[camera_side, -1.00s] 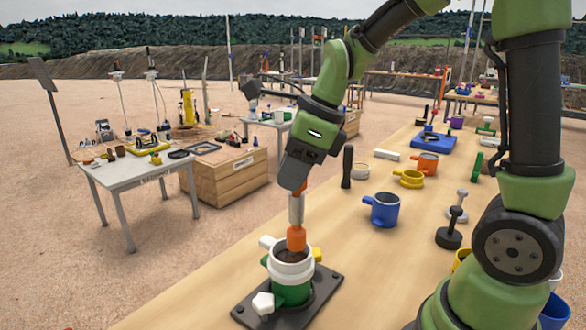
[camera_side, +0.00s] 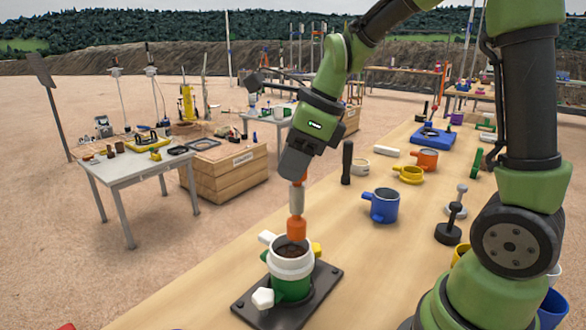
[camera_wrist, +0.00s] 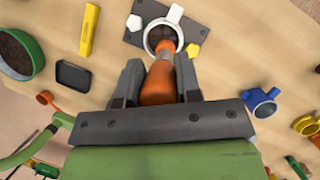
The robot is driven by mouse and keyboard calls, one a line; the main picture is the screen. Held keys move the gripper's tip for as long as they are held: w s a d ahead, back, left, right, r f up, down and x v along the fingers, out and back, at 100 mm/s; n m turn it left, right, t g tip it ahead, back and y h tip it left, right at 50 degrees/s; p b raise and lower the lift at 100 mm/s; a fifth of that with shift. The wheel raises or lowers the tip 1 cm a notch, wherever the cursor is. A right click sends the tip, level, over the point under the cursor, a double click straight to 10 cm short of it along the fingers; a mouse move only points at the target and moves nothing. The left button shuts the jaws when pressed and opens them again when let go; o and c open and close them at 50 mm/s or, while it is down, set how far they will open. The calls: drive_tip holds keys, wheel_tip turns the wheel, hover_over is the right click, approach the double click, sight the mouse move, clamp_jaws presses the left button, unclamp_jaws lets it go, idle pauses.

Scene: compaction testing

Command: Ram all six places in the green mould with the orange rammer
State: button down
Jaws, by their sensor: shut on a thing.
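The green mould (camera_side: 291,287) stands upright on a dark base plate (camera_side: 322,280), with a white collar (camera_side: 291,268) on top and dark soil (camera_side: 291,251) inside. The soil surface is partly hidden there.
A blue mug-like mould (camera_side: 384,206), a yellow ring (camera_side: 409,174) and a black upright rod (camera_side: 347,162) stand on the bench to the right. In the wrist view a yellow bar (camera_wrist: 89,30), a black tray (camera_wrist: 72,76) and a green soil-filled container (camera_wrist: 18,52) lie left.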

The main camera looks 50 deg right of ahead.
idle(0.4)
hover_over(294, 220)
drive_tip(key=f, duration=0.4)
drive_tip(key=shift+w+d+f, duration=0.2)
drive_tip(key=shift+w+d, duration=0.15)
drive_tip(key=shift+d, duration=0.05)
drive_tip(key=r, duration=0.2)
drive_tip(key=w+r, duration=0.1)
drive_tip(key=r, duration=0.1)
drive_tip(key=shift+w+r, duration=0.1)
wheel_tip(294, 220, down, 4)
drive_tip(key=shift+f, duration=0.15)
drive_tip(key=r, duration=0.2)
drive_tip(key=a+r, duration=0.1)
drive_tip(key=r, duration=0.1)
drive_tip(key=shift+w+r, duration=0.1)
drive_tip(key=shift+w, duration=0.2)
idle(0.3)
